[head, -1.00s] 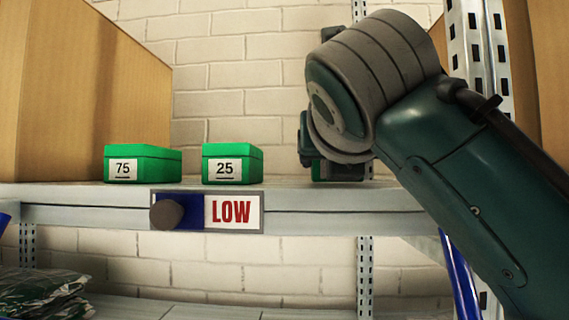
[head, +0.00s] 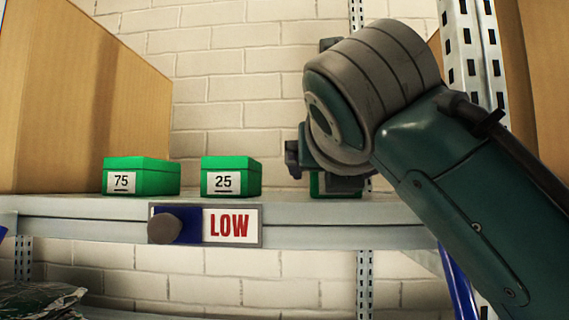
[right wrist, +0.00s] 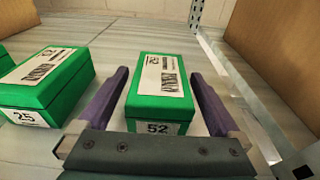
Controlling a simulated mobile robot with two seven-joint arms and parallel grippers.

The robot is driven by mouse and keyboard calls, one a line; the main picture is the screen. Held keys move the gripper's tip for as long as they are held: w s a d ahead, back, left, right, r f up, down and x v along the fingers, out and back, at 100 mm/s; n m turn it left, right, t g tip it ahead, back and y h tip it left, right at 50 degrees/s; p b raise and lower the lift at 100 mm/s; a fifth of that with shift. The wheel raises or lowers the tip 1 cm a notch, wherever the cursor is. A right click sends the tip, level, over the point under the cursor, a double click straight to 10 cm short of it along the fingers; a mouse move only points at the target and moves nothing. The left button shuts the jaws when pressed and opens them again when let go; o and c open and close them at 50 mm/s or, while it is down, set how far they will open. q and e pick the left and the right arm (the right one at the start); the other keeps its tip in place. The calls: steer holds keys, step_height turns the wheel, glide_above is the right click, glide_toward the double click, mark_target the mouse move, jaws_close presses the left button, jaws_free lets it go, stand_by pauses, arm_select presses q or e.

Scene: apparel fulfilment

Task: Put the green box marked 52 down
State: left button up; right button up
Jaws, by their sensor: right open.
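The green box marked 52 (right wrist: 158,99) sits on the shelf in the right wrist view, its number label facing me and a larger white label on its lid. My right gripper (right wrist: 160,73) is open, with one purple finger on each side of the box and a gap visible on both sides. In the head view only a small green part of the box (head: 319,187) shows; my right arm and gripper hide the rest. My left gripper is not in view.
Green boxes marked 25 (head: 231,177) and 75 (head: 141,177) stand to the left on the same shelf (head: 60,207). A LOW sign (head: 232,224) is on its front edge. Large cardboard boxes (head: 90,100) and a metal upright (head: 472,70) flank the space.

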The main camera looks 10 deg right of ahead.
arm_select(q)
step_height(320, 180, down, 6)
steer(key=b, duration=0.5)
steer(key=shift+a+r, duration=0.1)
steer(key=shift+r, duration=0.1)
arm_select(e)
steer(key=v, duration=1.1)
steer(key=shift+s, duration=0.25)
steer(key=shift+a+f, duration=0.1)
